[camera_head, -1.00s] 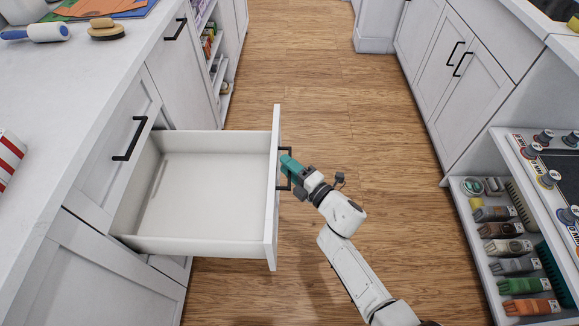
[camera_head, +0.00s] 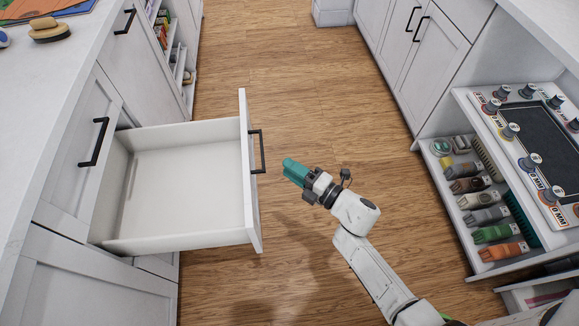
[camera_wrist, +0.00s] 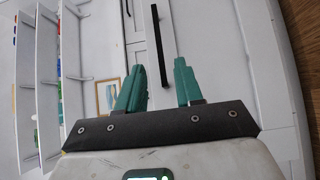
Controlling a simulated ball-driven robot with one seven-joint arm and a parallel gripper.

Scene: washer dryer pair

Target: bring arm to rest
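My gripper (camera_head: 290,170) has teal fingers and hangs over the wooden floor, to the right of an open white drawer (camera_head: 185,190). In the wrist view the two teal fingers (camera_wrist: 158,85) stand apart with nothing between them. The drawer is pulled out from the left cabinet and looks empty. Its black handle (camera_head: 257,152) is to the left of my fingertips, with a gap between them. My arm reaches up from the lower right of the head view.
A pale counter (camera_head: 60,75) with a wooden brush (camera_head: 48,30) runs along the left. On the right, a shelf unit holds several clippers (camera_head: 485,215) below a panel with knobs (camera_head: 530,130). Wooden floor (camera_head: 280,70) is free between the cabinet rows.

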